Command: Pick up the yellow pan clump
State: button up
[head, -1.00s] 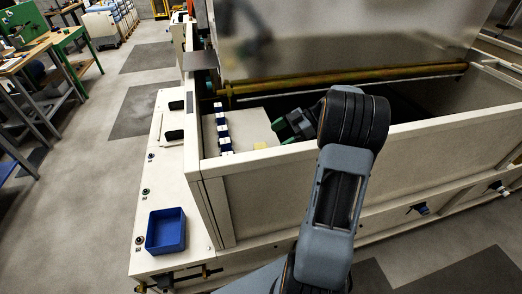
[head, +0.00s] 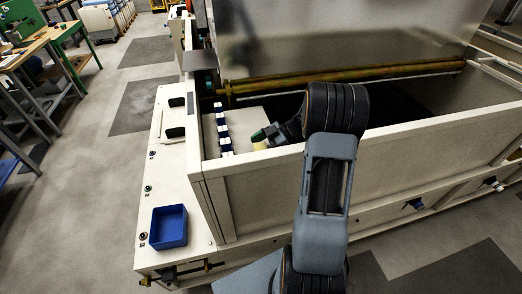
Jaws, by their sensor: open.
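The yellow pan clump (head: 259,146) is a small pale yellow piece on the white pan (head: 246,116) inside the hopper, near its front wall. My gripper (head: 262,138) has green fingertips and is right at the clump, partly covering it. The fingers look to be over or beside the clump; I cannot tell whether they touch it. The jaws are open. The far finger and part of the clump are hidden.
The hopper's front wall (head: 360,165) stands close below my gripper. A row of blue and white blocks (head: 224,130) lies left of the clump. A yellow-brown roller (head: 340,77) runs behind. A blue tray (head: 167,227) sits on the left ledge.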

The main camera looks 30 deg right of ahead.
jog(key=c, duration=1)
jog(key=shift+r, duration=0.1)
